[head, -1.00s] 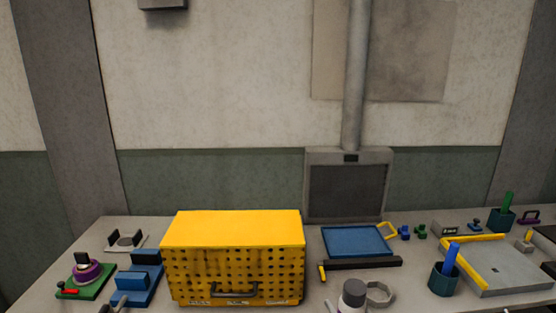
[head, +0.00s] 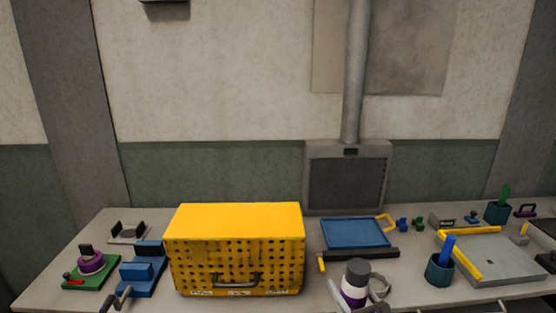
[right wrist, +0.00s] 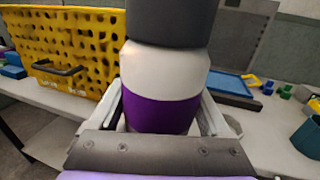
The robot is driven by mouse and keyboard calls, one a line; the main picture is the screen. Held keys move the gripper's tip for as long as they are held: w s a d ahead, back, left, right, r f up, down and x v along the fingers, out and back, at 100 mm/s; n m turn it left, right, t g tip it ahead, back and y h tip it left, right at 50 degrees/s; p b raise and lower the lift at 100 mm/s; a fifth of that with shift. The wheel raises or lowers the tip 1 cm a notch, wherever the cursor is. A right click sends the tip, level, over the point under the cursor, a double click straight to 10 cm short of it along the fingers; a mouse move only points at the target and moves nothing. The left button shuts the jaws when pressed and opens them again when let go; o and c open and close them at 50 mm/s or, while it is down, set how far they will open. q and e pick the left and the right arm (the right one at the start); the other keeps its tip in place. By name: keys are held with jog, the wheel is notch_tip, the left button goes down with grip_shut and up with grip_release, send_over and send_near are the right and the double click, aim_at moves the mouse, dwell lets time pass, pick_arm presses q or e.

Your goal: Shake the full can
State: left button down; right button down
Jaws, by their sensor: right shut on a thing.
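The can (head: 355,285) has a dark grey cap, a white band and a purple lower part. It stands roughly upright at the bottom of the head view, right of the yellow cabinet. It fills the middle of the right wrist view (right wrist: 164,75). My right gripper (right wrist: 163,112) is shut on the can, with a pale finger on each side of its purple part. In the head view, only small parts of this gripper show beside the can. The can's lower end is hidden in the wrist view. My left gripper is not in view.
A yellow perforated cabinet (head: 235,250) stands left of the can. Behind are a dark bar (head: 362,255) and a blue tray (head: 355,233). A teal cup (head: 439,270) stands to the right.

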jog(key=f, duration=0.7)
jog(key=shift+w, duration=0.2)
notch_tip(320, 180, up, 7)
notch_tip(320, 180, down, 7)
jog(key=shift+f, duration=0.1)
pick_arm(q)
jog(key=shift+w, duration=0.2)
pick_arm(e)
jog(key=shift+f, duration=0.1)
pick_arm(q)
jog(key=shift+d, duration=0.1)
pick_arm(e)
jog(key=shift+w+d, duration=0.1)
dwell(0.4)
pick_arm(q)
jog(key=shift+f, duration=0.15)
